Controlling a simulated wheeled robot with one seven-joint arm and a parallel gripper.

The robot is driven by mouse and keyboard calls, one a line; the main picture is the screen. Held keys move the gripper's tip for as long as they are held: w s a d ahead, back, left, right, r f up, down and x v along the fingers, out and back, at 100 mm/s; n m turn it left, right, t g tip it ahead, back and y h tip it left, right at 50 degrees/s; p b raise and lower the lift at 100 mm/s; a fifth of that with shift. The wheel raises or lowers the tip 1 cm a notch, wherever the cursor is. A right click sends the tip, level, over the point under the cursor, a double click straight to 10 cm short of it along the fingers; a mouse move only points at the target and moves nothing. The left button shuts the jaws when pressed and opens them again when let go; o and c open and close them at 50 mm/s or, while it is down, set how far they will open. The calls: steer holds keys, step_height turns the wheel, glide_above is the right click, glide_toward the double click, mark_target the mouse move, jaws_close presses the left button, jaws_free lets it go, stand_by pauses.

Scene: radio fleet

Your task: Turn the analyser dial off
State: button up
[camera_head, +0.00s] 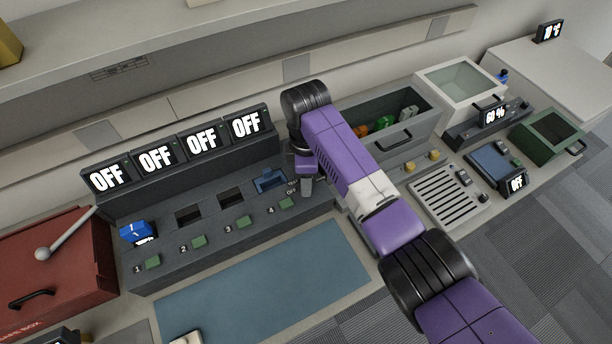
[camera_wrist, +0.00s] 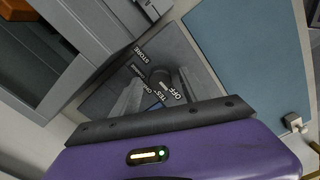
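The analyser dial (camera_wrist: 159,76) seems to be the small dark knob on a dark panel (camera_wrist: 188,50) in the wrist view. Labels around it include STORE, OFF and what looks like TES-; its pointer is too dark to read. My gripper (camera_wrist: 160,86) points down at the panel, with its two grey fingers apart, one on each side of the knob. I cannot tell whether they touch it. In the head view my gripper (camera_head: 306,186) is at the right end of the grey console (camera_head: 215,215), and it hides the dial.
Several OFF displays (camera_head: 203,140) stand behind the console. A grey open bin (camera_head: 385,110) with coloured items is right of my arm. A red box (camera_head: 55,265) stands at the left. A slotted tray (camera_head: 447,196) lies further right.

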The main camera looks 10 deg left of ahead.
steer(key=shift+r, duration=0.1)
step_height(320, 180, up, 8)
steer(key=shift+f+b, duration=0.15)
steer(key=shift+b, duration=0.6)
